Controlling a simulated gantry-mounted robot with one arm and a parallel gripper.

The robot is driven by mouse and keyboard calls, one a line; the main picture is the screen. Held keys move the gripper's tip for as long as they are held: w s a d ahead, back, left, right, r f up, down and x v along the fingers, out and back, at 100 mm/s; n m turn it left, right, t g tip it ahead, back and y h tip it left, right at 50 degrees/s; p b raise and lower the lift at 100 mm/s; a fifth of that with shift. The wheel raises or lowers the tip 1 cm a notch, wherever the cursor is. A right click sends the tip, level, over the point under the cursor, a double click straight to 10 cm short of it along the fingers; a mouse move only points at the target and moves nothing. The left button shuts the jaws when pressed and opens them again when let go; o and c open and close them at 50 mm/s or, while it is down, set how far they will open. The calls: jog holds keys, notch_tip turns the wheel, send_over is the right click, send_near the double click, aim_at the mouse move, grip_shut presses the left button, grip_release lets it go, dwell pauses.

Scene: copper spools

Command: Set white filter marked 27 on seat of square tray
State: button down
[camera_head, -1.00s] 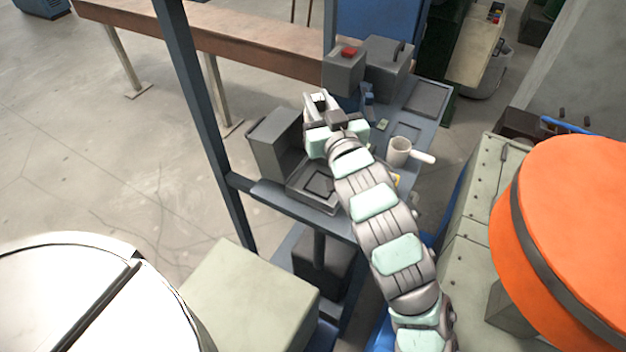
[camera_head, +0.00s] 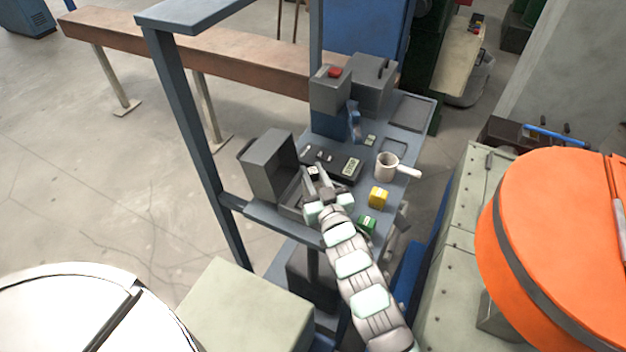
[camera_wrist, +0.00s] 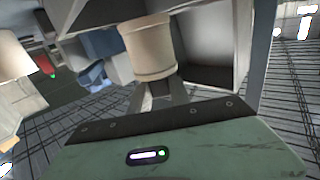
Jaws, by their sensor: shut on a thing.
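The white filter is a cream cylinder (camera_wrist: 150,48) between my fingers in the wrist view, and a small pale piece (camera_head: 312,171) at my fingertips in the head view. No number can be read on it. My gripper (camera_head: 313,179) is shut on it, and it also shows in the wrist view (camera_wrist: 163,92). The square tray (camera_head: 289,208) is a dark grey plate beside the open grey box, under and left of my gripper. My gripper and arm hide much of the tray, including its seat. I cannot tell the filter's height above it.
The open grey box (camera_head: 268,168) stands close on the left. A device with a display (camera_head: 350,168), a white mug (camera_head: 386,167), a yellow block (camera_head: 378,197) and a green block (camera_head: 366,224) stand to the right. A blue-grey post (camera_head: 195,130) rises at the left.

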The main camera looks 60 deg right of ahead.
jog(key=shift+f+p, duration=0.3)
jog(key=shift+f, duration=1.35)
jog(key=shift+f, duration=0.25)
jog(key=c, duration=1.2)
grip_release()
